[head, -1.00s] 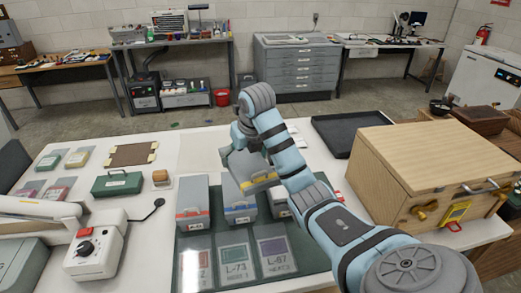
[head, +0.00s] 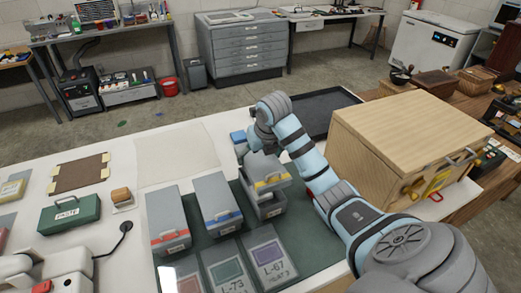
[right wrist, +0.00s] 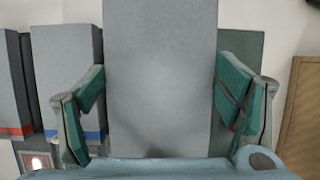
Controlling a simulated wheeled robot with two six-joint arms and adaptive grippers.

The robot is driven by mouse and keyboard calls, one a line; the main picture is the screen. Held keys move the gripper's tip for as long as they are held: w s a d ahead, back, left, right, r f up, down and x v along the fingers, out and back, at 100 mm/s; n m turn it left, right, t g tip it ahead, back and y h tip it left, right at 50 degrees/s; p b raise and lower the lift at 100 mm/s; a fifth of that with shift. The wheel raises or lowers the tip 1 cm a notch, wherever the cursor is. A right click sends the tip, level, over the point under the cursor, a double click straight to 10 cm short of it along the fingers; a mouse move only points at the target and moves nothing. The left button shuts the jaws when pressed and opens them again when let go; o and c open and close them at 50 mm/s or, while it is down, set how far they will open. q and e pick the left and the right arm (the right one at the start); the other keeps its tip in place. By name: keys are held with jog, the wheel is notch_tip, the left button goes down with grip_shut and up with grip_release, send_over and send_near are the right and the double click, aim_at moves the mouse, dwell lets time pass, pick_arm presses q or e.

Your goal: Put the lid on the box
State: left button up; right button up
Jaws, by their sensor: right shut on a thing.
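My right gripper (head: 259,150) is shut on a grey lid (head: 267,169) with a yellow stripe and a small front handle. In the right wrist view the lid (right wrist: 160,75) fills the middle, between the two fingers. The lid is held just above a grey box (head: 270,208) with a label on its front. The box stands at the right end of a row on the dark green mat (head: 310,225). The lid looks slightly tilted over it, and most of the box's opening is hidden. My left gripper is not in view.
A red-striped box (head: 168,220) and a blue-striped box (head: 217,202) stand to the left. Flat labelled cards lie in front. A large wooden case (head: 400,135) stands close on the right, and a black tray (head: 320,108) lies behind. A green case (head: 70,214) is at left.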

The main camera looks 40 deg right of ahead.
jog(key=b, duration=0.1)
jog(key=f, duration=0.1)
jog(key=f+b, duration=0.1)
jog(key=shift+s+a+f+b, duration=0.25)
jog(key=shift+s+b, duration=0.1)
jog(key=shift+s, duration=0.05)
jog(key=b+x, duration=0.2)
jog(key=x, duration=0.1)
jog(key=shift+s+a+f, duration=0.1)
jog(key=shift+s+f, duration=0.05)
jog(key=shift+s, duration=0.05)
jog(key=shift+s+f, duration=0.1)
jog(key=shift+f, duration=0.05)
pick_arm(q)
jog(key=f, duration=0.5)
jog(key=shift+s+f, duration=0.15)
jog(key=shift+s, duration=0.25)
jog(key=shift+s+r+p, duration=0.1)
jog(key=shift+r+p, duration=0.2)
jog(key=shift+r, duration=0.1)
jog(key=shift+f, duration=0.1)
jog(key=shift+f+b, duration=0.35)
jog(key=shift+b, duration=0.05)
pick_arm(e)
jog(key=shift+f, duration=0.65)
jog(key=shift+f, duration=0.1)
